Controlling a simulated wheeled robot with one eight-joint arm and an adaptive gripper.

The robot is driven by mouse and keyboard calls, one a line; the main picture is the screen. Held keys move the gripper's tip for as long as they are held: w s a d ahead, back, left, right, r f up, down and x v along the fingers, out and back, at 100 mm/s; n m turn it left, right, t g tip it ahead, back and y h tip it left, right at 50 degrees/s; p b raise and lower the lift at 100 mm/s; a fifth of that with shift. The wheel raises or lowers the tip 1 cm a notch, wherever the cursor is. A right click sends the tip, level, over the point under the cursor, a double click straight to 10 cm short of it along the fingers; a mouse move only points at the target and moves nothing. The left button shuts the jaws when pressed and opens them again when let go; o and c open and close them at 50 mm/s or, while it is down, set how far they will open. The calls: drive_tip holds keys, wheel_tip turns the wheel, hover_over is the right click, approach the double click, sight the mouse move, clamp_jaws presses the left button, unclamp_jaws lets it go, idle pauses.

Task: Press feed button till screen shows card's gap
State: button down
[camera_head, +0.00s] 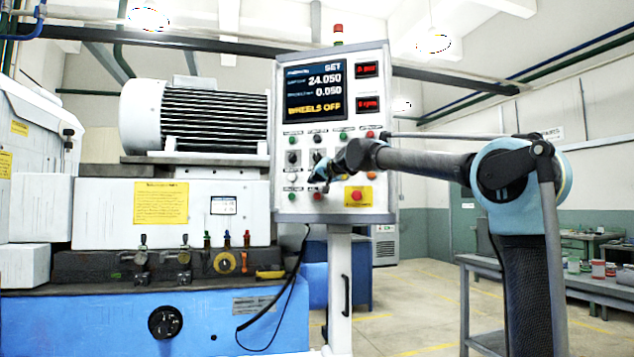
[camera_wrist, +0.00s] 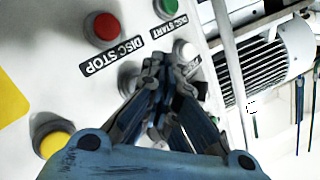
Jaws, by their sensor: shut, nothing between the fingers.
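The control panel (camera_head: 381,205) stands upright in the head view. Its screen (camera_head: 314,93) reads SET, 24.050, 0.050 and WHEELS OFF. My gripper (camera_head: 318,178) is at the panel's lower button rows, covering some controls. In the wrist view my gripper (camera_wrist: 157,68) is shut and empty, its tips close to the panel face; contact cannot be told. A white button (camera_wrist: 183,48) is just beyond the tips, and a grey-rimmed control (camera_wrist: 130,78) is partly hidden beside them. No feed label is readable. A small white card-like plate (camera_head: 223,205) is on the machine; its text is too small to read.
A red DISC STOP button (camera_wrist: 104,27), a green DISC START button (camera_wrist: 171,7) and a yellow button (camera_wrist: 54,143) are near my gripper. A large red button on a yellow plate (camera_head: 358,196) is low on the panel. A finned motor (camera_head: 215,117) stands left.

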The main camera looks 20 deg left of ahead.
drive_tip(key=s, duration=0.4)
drive_tip(key=shift+s, duration=0.2)
idle(0.8)
drive_tip(key=s+d+f+g+h, duration=0.15)
drive_tip(key=s+d+f, duration=0.25)
drive_tip(key=d+f, duration=0.55)
drive_tip(key=s+d+f+g+h, duration=0.1)
drive_tip(key=s+d+f+h, duration=0.2)
drive_tip(key=d+f, duration=0.7)
drive_tip(key=s+d+f+g+h, duration=0.15)
drive_tip(key=s+d+f, duration=0.25)
drive_tip(key=d+f, duration=0.6)
drive_tip(key=s+d+f+g+h, duration=0.1)
drive_tip(key=s+d+f+g, duration=0.1)
drive_tip(key=s+d+f, duration=0.5)
drive_tip(key=s+d+f+g+h, duration=0.1)
drive_tip(key=s+d+f+h, duration=0.1)
drive_tip(key=s+d+f, duration=0.5)
drive_tip(key=s+d+f+m+g+h, duration=0.1)
drive_tip(key=s+d+f+g+h, duration=0.1)
drive_tip(key=s+d+f, duration=0.6)
drive_tip(key=s+f, duration=0.7)
drive_tip(key=f, duration=0.2)
drive_tip(key=shift+f+g, duration=0.3)
drive_tip(key=shift+f, duration=0.1)
drive_tip(key=shift+w, duration=0.2)
